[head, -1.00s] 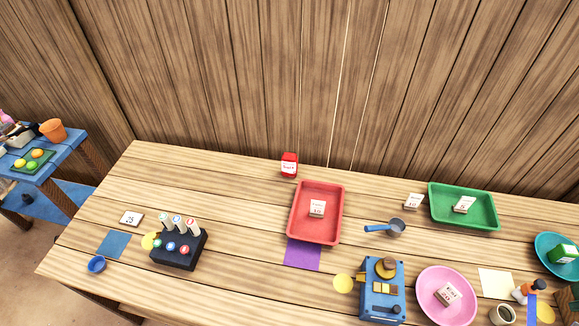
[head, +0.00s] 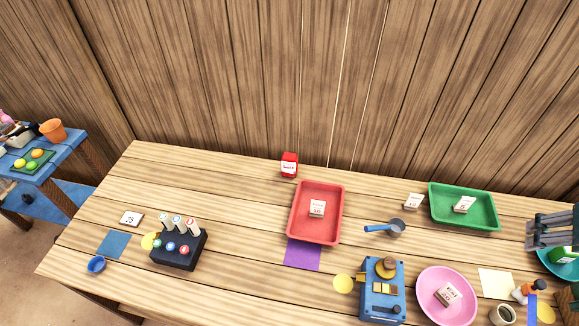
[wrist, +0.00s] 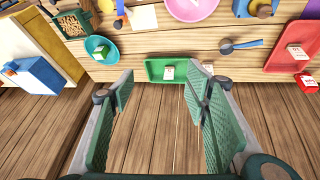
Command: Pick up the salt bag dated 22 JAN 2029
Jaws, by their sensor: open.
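A small red packet with a white label (head: 289,164) stands upright at the back edge of the table, behind the red tray. It also shows in the wrist view (wrist: 306,82), at the right edge. A green packet with a white label (head: 566,254) lies in the teal bowl at the far right; it also shows in the wrist view (wrist: 97,46). I cannot read a date on either, so I cannot tell which is the salt bag named. My gripper (head: 552,231) is at the right edge of the head view, above the teal bowl's area. In the wrist view it is open and empty (wrist: 160,84).
A red tray (head: 332,194) and a green tray (head: 484,222) each hold a numbered card. A blue-handled pan (head: 396,227), a blue machine (head: 375,305), a pink plate (head: 430,308) and a dark button box (head: 185,256) stand on the table. The left back is clear.

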